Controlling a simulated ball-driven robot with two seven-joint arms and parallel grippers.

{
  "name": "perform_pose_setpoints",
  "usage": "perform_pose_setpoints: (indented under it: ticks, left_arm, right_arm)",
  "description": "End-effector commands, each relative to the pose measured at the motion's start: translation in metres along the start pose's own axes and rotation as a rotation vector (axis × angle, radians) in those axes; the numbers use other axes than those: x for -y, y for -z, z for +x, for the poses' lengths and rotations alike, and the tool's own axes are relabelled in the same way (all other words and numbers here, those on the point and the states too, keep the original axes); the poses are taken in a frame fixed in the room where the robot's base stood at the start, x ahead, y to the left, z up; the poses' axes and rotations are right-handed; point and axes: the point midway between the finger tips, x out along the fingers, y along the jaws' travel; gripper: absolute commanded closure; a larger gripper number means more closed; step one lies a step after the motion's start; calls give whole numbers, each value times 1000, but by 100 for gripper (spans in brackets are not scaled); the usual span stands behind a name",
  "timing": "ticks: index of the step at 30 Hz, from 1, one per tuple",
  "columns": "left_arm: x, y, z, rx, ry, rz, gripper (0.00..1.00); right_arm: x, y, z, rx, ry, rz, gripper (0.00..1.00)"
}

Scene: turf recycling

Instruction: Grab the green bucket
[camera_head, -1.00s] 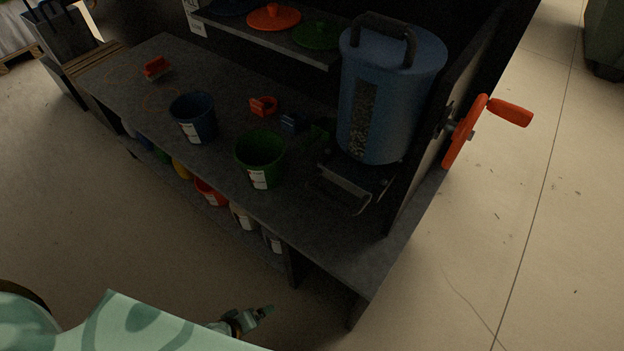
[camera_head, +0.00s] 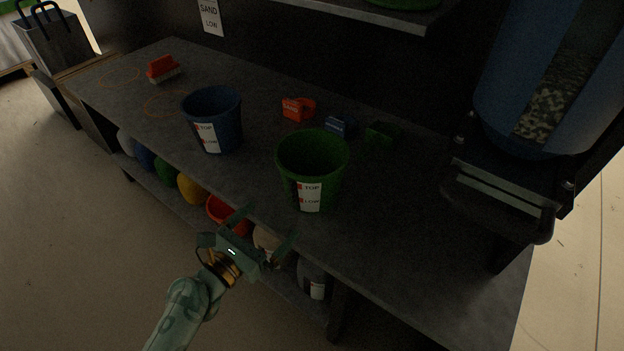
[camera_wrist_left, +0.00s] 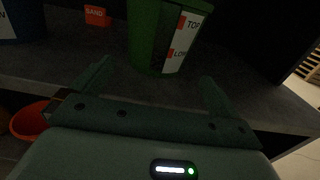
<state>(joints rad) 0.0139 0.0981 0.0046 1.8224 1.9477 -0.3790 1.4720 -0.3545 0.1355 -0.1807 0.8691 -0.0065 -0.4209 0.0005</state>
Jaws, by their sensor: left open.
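The green bucket (camera_head: 312,168) stands upright on the dark workbench near its front edge, with a white label marked TOP and LOW. It also shows in the left wrist view (camera_wrist_left: 150,35), straight ahead of the fingers and cut off at the top. My left gripper (camera_head: 266,228) is open and empty, in front of the bench edge, to the lower left of the bucket and apart from it. Its fingers also show in the left wrist view (camera_wrist_left: 155,85), spread to either side below the bucket. My right gripper is not in view.
A blue bucket (camera_head: 212,122) stands left of the green one. Small orange (camera_head: 298,108), blue (camera_head: 338,125) and green (camera_head: 381,136) items lie behind. A large blue hopper (camera_head: 510,100) stands at right. Several coloured containers fill the shelf below. A red brush (camera_head: 163,69) lies far left.

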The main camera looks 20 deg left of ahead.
Motion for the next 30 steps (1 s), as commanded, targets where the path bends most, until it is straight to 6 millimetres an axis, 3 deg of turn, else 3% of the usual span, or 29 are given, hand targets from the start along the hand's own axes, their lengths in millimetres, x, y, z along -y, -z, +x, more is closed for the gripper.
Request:
perform_pose_setpoints:
  ticks: [3,11,18,26,27,30]
  left_arm:
    - [0,0,24,1,0,0,0]
    - [0,1,48,-1,-1,1,0]
    - [-2,2,85,-1,0,0,0]
    - [-1,2,90,-2,0,1,0]
    - [-1,2,90,-2,0,1,3]
    - [-1,2,90,-2,0,1,31]
  right_arm:
    - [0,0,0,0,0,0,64]
    - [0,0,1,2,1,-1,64]
    - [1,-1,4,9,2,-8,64]
    - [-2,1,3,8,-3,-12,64]
    - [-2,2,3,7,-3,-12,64]
    - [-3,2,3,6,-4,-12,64]
